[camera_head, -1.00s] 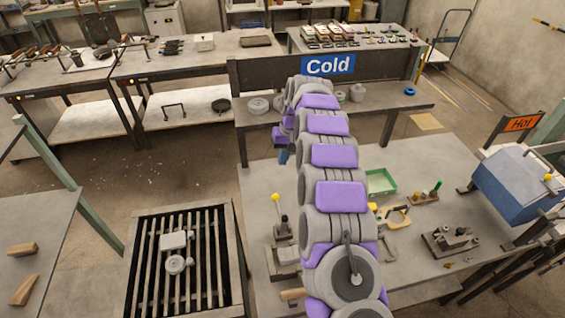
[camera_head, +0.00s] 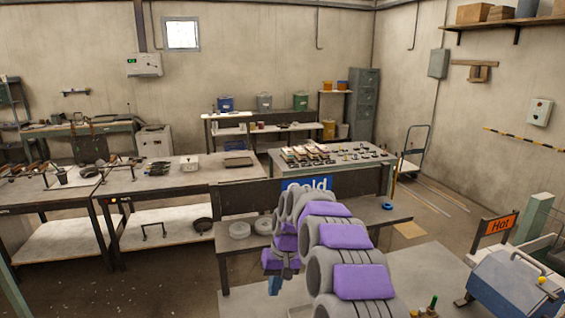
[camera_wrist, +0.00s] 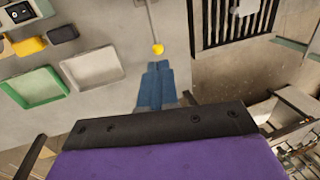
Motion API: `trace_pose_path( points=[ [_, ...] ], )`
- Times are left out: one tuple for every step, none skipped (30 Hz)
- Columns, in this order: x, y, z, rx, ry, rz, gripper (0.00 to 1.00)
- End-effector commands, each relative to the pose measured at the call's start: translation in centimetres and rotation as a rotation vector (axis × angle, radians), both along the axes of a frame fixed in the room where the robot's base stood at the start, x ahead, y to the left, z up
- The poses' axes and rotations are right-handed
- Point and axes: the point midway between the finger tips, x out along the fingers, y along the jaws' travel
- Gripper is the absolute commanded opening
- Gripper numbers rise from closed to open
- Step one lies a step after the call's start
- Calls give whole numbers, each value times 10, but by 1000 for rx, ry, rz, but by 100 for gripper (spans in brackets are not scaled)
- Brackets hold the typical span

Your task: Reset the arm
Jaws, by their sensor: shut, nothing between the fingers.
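My arm, grey with purple covers, rises from the bottom right of the head view and bends over in front of the blue Cold sign (camera_head: 322,184). My gripper (camera_head: 274,285) hangs at the far end of the arm, pointing down. In the wrist view its two blue fingers (camera_wrist: 157,88) lie side by side, shut and empty. A yellow ball knob (camera_wrist: 157,49) on a thin rod shows just beyond the fingertips. The fingers appear apart from everything around them.
In the wrist view, a green tray (camera_wrist: 34,88) and a pale tray (camera_wrist: 93,68) lie at left, and a dark grate (camera_wrist: 237,20) is at upper right. In the head view, a blue box (camera_head: 515,283) stands near the orange Hot sign (camera_head: 500,224).

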Motion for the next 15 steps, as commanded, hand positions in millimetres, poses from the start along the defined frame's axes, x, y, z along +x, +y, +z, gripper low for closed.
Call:
trace_pose_path(
  points=[
    [-12, -6, 9, 1, 3, -2, 0],
    [-19, -8, 13, 0, 4, -3, 0],
    [-30, -12, 19, -1, 7, -4, 0],
    [-37, -15, 22, -3, 10, -5, 0],
    [-44, -18, 26, -5, 10, -7, 0],
    [-55, -22, 31, -9, 11, -8, 0],
    [-63, -25, 34, -12, 15, -8, 0],
    [-71, -28, 37, -15, 15, -10, 0],
    [-83, -32, 42, -20, 17, -12, 0],
    [-92, -36, 44, -24, 20, -13, 0],
    [-100, -39, 46, -28, 23, -15, 0],
    [-112, -44, 50, -33, 23, -19, 0],
    [-121, -48, 52, -38, 28, -20, 0],
    [-130, -51, 53, -42, 30, -23, 0],
    [-142, -56, 56, -50, 30, -27, 0]
  ],
)
